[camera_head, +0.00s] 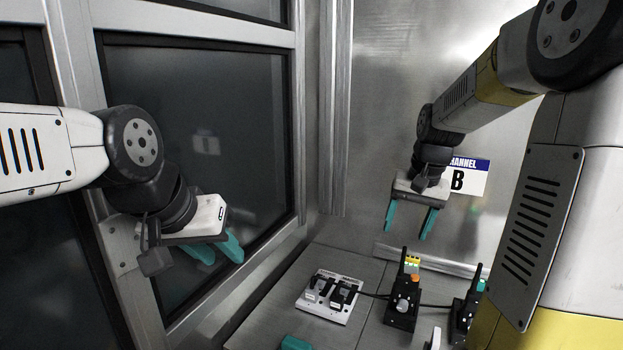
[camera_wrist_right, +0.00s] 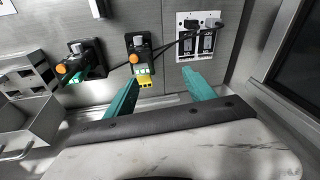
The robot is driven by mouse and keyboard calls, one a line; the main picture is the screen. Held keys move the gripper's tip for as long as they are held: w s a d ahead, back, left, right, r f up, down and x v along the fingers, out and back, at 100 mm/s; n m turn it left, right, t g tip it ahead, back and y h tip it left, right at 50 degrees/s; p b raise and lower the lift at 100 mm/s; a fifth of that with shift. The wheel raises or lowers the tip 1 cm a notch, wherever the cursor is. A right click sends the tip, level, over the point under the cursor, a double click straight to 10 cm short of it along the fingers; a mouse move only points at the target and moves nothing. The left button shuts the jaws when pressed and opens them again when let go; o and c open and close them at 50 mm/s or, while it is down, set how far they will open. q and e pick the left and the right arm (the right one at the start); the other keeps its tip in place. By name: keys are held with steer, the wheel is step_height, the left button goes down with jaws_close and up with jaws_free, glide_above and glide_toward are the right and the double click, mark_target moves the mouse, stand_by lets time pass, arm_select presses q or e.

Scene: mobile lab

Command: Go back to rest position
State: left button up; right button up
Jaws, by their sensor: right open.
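My left gripper (camera_head: 224,258) hangs at the left in the head view, in front of a dark window. Its two teal fingers are apart with nothing between them. My right gripper (camera_head: 407,230) is raised above the grey bench (camera_head: 275,305), in front of the metal wall. Its teal fingers are spread and empty. In the right wrist view the same open fingers (camera_wrist_right: 163,80) point toward the bench devices, with no object held between them.
A white socket panel (camera_head: 330,298) with black plugs is on the bench. Cables run to a black device with an orange knob (camera_head: 403,305) and a second black device (camera_head: 464,312). A "CHANNEL B" sign (camera_head: 470,177) is on the wall. Window frames (camera_head: 200,20) stand close left.

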steer(key=s+a+r+n+t, duration=0.2)
steer(key=s+a+r, duration=0.1)
steer(key=s, duration=0.6)
steer(key=s+a+r+n+t+y, duration=0.1)
steer(key=s+a+r+n+t, duration=0.1)
steer(key=s+a, duration=0.3)
steer(key=s+r, duration=0.1)
steer(key=s, duration=0.3)
steer(key=shift+s, duration=0.2)
